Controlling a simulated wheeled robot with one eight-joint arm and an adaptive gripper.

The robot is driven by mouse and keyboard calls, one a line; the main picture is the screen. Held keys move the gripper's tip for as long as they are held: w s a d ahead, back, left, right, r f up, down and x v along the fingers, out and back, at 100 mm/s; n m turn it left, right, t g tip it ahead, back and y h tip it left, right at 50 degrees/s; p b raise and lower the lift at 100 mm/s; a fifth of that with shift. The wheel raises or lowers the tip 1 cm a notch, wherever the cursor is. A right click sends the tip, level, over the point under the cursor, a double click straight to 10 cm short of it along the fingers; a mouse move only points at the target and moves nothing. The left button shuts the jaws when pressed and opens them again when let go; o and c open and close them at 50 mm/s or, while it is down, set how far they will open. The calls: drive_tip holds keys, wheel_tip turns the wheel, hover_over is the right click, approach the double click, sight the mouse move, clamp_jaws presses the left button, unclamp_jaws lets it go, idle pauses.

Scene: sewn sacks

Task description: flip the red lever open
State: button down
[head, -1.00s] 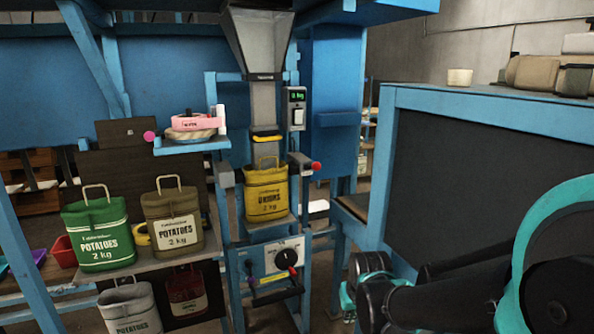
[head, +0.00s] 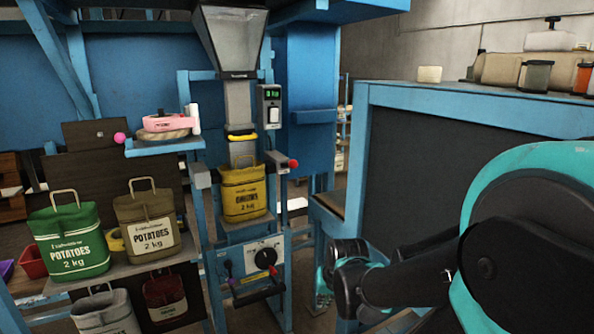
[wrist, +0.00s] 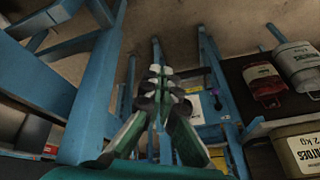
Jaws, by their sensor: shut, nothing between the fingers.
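The red-tipped lever (head: 293,163) sticks out to the right of the blue filling stand, just right of a yellow onion sack (head: 244,193). Its red end is a round knob on a dark arm. My gripper (wrist: 160,84) is shut and empty in the wrist view, its pale-padded fingers together. In the head view, the far end of my arm is low and right of the stand, below the red knob; the fingertips are hard to make out there. I cannot pick out the red knob in the wrist view.
A control panel (head: 255,260) with a black knob and handle sits below the sack. Green (head: 70,238) and brown (head: 148,222) potato sacks stand on a shelf at left. A blue-framed dark panel (head: 440,165) stands at right. Blue posts (wrist: 92,110) flank my gripper.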

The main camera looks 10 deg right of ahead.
drive_tip(key=w+a+r+m+t+y, duration=0.1)
drive_tip(key=w+r+m+t+y, duration=0.1)
drive_tip(key=w+r+m, duration=0.5)
drive_tip(key=w+a+r+m+t+y, duration=0.15)
drive_tip(key=w+r+m, duration=0.25)
drive_tip(key=w+m, duration=0.45)
drive_tip(key=w+d+r+m+t, duration=0.2)
drive_tip(key=w+d+r+m, duration=0.1)
drive_tip(key=w+r+m, duration=0.2)
drive_tip(key=w+d+r+m+t, duration=0.3)
drive_tip(key=w+r+m, duration=0.3)
drive_tip(key=w+m, duration=0.2)
drive_tip(key=shift+w+d+r, duration=0.3)
drive_tip(key=shift+w+d, duration=0.45)
drive_tip(key=shift+w, duration=0.35)
drive_tip(key=shift+y, duration=0.25)
drive_tip(key=w+a, duration=0.4)
drive_tip(key=w, duration=0.6)
drive_tip(key=shift+w+a, duration=0.3)
drive_tip(key=shift+w, duration=0.05)
